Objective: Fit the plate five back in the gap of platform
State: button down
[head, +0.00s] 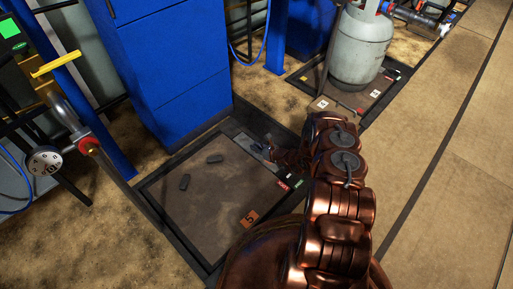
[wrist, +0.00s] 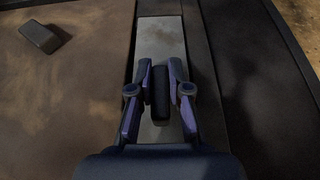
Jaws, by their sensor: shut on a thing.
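The brown platform (head: 215,195) lies in a dark floor frame, with an orange tag marked 5 (head: 250,218) at its near corner. Along its far right edge is a narrow grey plate (head: 246,142), also in the wrist view (wrist: 160,35), lying in a dark-edged slot. I cannot tell whether it sits flush. My gripper (wrist: 160,88) is over this plate, its fingers shut on a dark block-shaped handle (wrist: 160,100). In the head view my gripper (head: 270,155) is mostly hidden by my arm. The handle seems to stand on the grey plate; the join is hidden.
Two dark blocks (head: 184,181) (head: 214,158) lie on the brown platform. A blue cabinet (head: 175,55) rises behind it. A grey gas cylinder (head: 361,45) stands on another platform at upper right. A dial gauge (head: 44,160) is at left. Floor at right is clear.

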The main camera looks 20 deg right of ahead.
jog(key=c, duration=1.1)
grip_release()
jog(key=shift+f, duration=0.1)
